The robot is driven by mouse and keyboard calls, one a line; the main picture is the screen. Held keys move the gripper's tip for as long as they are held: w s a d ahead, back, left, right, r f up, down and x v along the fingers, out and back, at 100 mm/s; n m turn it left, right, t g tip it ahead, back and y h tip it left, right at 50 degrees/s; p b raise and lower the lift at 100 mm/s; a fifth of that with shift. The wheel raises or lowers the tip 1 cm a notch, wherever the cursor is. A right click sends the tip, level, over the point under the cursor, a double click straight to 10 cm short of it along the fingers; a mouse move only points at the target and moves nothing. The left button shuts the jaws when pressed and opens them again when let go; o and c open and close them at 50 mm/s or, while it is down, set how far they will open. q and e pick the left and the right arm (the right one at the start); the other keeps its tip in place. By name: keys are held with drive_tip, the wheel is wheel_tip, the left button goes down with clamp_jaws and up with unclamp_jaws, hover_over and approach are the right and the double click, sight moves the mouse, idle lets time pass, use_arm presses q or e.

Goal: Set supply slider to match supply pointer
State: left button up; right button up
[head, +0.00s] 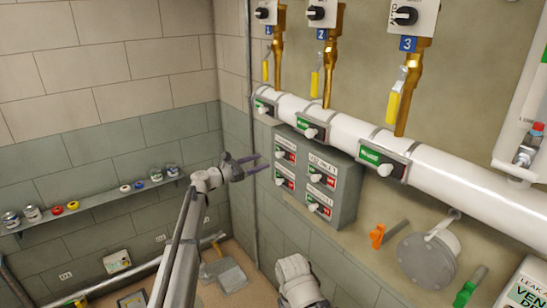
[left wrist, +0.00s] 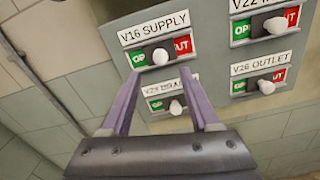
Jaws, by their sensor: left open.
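In the head view the supply slider (head: 288,156) is at the upper left of a grey box (head: 345,190). My left gripper (head: 252,166) is open and empty, left of the box and apart from it. In the left wrist view its two purple fingers (left wrist: 160,100) point toward the panel, below the supply label. I cannot make out a supply pointer. My right gripper is not in view.
Other sliders on the box include V22 (left wrist: 276,25) and V26 OUTLET (left wrist: 266,87); another knob (left wrist: 176,108) is just below the supply one. A white pipe (head: 450,173) runs above the box. A vertical pipe (head: 250,215) stands left of it. A shelf (head: 95,203) is on the left wall.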

sight(277, 156)
use_arm(q)
drive_tip(key=x, duration=0.7)
clamp_jaws()
idle(0.4)
idle(0.9)
